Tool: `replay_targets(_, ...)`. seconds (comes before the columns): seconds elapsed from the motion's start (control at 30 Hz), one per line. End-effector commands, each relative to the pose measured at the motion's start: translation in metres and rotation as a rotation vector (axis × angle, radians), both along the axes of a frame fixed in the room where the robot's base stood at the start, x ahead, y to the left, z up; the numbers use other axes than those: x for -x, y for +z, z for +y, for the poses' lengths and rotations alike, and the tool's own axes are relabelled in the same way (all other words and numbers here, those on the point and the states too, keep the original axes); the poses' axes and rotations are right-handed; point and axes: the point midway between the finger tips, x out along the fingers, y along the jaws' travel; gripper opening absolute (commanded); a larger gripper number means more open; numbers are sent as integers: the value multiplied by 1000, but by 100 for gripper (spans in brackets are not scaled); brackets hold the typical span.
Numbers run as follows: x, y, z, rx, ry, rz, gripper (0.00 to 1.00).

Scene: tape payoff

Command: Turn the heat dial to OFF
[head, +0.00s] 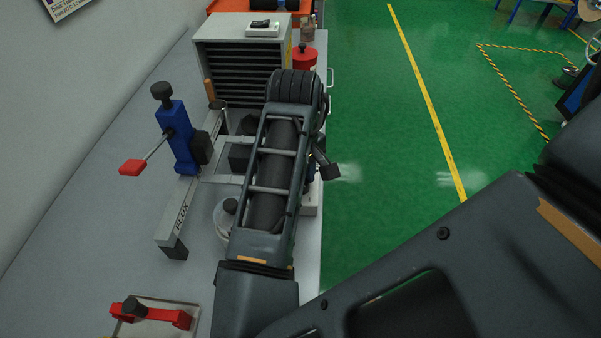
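I cannot make out a heat dial in the head view. My arm covers the middle of the bench, and a pale box (311,197) shows only in part at the arm's right side, by the bench edge. A dark angled piece (325,166) sticks out right of my forearm, above that box. It may be part of my gripper, but I cannot be sure. The fingertips and anything between them are hidden behind my arm.
A blue clamp (177,135) with a red-tipped lever stands on a metal frame left of my arm. A slotted grey cabinet (241,62) and red can (305,58) stand behind. A red-handled fixture (150,314) lies front left. Green floor is open to the right.

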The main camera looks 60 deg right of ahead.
Motion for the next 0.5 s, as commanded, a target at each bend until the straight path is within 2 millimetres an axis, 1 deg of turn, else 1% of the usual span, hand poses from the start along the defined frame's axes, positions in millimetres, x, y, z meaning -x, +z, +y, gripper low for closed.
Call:
replay_targets(0.2,0,1,0,3,86,-1,4)
replay_targets(0.5,0,0,0,1,124,-1,4)
